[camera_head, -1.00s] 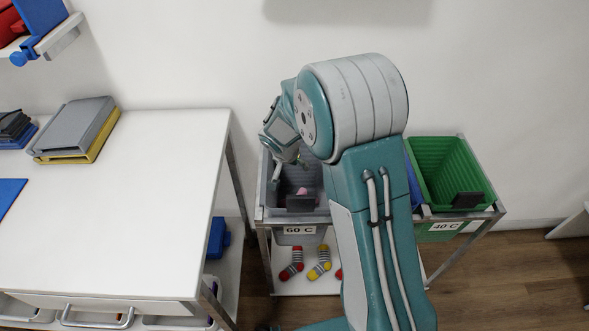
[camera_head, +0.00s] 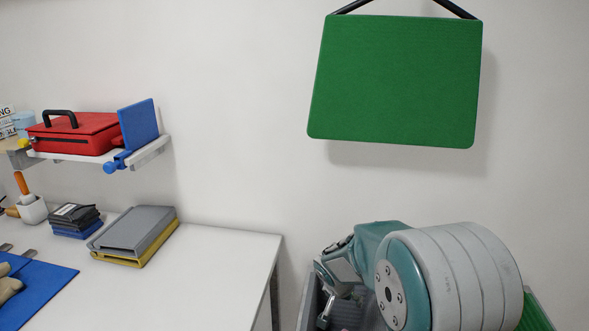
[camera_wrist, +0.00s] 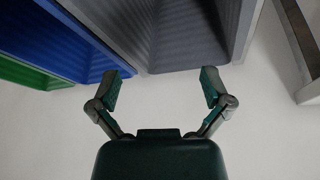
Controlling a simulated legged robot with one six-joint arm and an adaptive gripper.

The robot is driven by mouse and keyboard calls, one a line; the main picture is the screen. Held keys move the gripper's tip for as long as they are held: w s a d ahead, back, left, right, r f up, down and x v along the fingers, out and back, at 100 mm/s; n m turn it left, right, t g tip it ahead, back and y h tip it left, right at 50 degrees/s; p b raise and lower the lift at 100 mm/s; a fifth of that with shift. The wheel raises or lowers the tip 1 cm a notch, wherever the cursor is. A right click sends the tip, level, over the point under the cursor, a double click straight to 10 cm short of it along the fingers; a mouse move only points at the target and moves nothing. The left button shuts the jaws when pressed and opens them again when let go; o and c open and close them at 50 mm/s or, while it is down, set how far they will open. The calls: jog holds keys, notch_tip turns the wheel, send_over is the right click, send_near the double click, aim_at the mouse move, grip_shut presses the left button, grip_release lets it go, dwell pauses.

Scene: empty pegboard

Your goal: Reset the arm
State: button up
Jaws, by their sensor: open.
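My gripper (camera_wrist: 160,88) is open and empty in the wrist view, its two fingers spread apart with nothing between them. Beyond the fingertips in that view is the grey bin (camera_wrist: 185,48); whether they touch it I cannot tell. In the head view my arm is bent at the lower right, its forearm hanging over the grey bin (camera_head: 309,298). The gripper's end shows only partly there, beside dark shapes at the bottom edge.
A blue bin (camera_wrist: 75,45) and a green bin (camera_wrist: 25,75) stand beside the grey one. A green board (camera_head: 395,80) hangs on the wall. At left are a white table (camera_head: 210,275) and a shelf with a red case (camera_head: 80,133). The wall between is bare.

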jog(key=s+d+r+n, duration=0.1)
jog(key=s+d+r, duration=0.1)
jog(key=s+r, duration=0.55)
jog(key=s+r+n+y, duration=0.1)
jog(key=s+r, duration=0.3)
jog(key=s, duration=0.3)
jog(key=s+r+n+t+y, duration=0.1)
jog(key=s+r+n, duration=0.1)
jog(key=s, duration=0.4)
jog(key=s+r+n, duration=0.1)
jog(key=s+r, duration=0.4)
jog(key=s, duration=0.2)
jog(key=shift+s+r+n+t+y, duration=0.3)
jog(key=shift+s+n+t+y, duration=0.05)
jog(key=shift+n+t+y, duration=0.05)
jog(key=shift+a, duration=0.1)
